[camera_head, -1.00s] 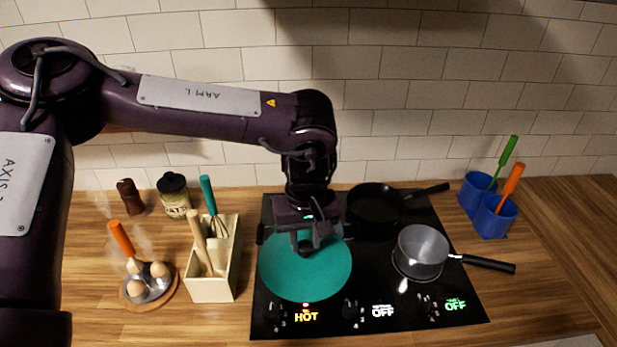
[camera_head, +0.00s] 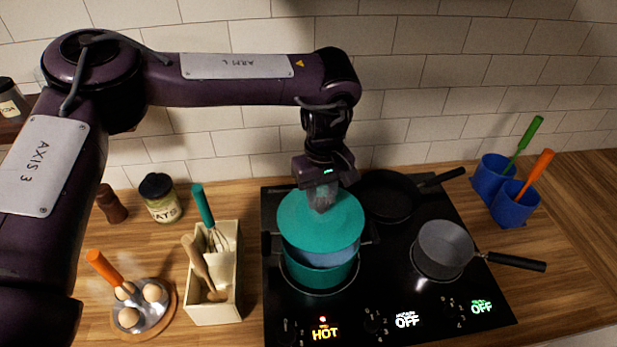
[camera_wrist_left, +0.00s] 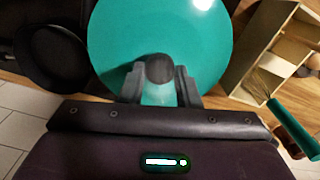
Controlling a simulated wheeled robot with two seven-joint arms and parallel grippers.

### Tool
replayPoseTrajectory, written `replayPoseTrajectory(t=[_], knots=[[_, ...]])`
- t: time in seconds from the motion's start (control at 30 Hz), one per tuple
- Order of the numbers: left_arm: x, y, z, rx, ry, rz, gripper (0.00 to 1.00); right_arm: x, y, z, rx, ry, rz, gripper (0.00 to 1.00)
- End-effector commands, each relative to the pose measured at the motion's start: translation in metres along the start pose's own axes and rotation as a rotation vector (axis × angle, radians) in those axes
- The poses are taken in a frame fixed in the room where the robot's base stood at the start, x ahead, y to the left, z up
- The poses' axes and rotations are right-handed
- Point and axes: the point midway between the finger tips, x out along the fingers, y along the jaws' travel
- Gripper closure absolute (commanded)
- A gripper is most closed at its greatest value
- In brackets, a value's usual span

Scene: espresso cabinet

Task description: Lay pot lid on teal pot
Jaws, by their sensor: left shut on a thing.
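The teal pot (camera_head: 320,277) stands on the front left burner of the black hob. Its near wall and some of its pale inside show below the teal pot lid (camera_head: 298,222). The lid is held above the pot, apart from its near rim, and hides the pot's far part. My left gripper (camera_head: 322,203) is over the lid, shut on its dark knob. In the left wrist view the fingers (camera_wrist_left: 160,78) sit on both sides of the knob, with the lid (camera_wrist_left: 205,35) beyond. My right gripper is not in view.
A black frying pan (camera_head: 390,200) is behind and to the right, and a grey saucepan (camera_head: 443,248) is at the right. A cream utensil holder (camera_head: 213,300) stands close left of the hob (camera_head: 400,290), whose left label reads HOT. Blue cups (camera_head: 514,208) stand far right.

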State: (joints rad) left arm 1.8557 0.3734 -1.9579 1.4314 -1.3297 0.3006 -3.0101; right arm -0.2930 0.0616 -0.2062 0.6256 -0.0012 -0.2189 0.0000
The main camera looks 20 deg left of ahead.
Motion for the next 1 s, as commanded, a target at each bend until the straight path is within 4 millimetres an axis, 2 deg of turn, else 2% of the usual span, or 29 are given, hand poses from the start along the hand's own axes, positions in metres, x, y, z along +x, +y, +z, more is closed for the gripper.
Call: replayPoseTrajectory(t=[0.5,0.6,1.0], knots=[[-0.001,0.000,0.001,0.001,-0.001,0.001,1.00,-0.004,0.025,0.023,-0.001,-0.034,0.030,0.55],[-0.002,0.000,0.001,0.000,-0.002,0.001,1.00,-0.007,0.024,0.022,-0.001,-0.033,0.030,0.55],[0.030,0.000,0.001,0.000,-0.002,0.000,1.00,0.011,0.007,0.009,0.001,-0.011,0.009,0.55]])
